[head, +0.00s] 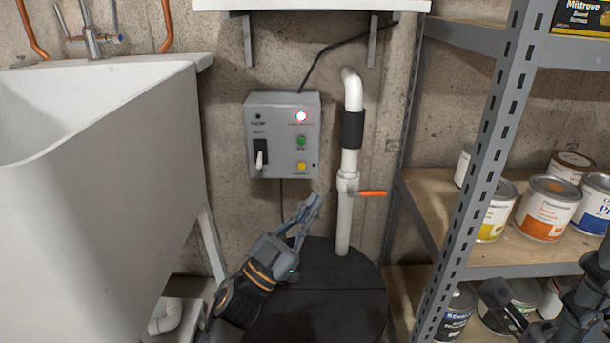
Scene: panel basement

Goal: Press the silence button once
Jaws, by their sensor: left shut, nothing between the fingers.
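A grey control box (254,105) hangs on the concrete wall. It has a lit red lamp (301,116), a green button (301,142) and a yellow button (301,166) in a column on its right side, and a switch with a white lever (260,158) on its left. The small labels are too blurred to read surely. My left gripper (312,203) is shut and empty, its tips below the yellow button in the picture and apart from the box. My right gripper (497,294) is partly in view at the lower right, dark against the shelf; its jaw state is unclear.
A white pipe (345,215) with an orange valve handle (371,193) rises right of the box from a black round lid (340,310). A white sink (110,150) stands left. A metal rack (485,140) with paint cans (546,208) stands right.

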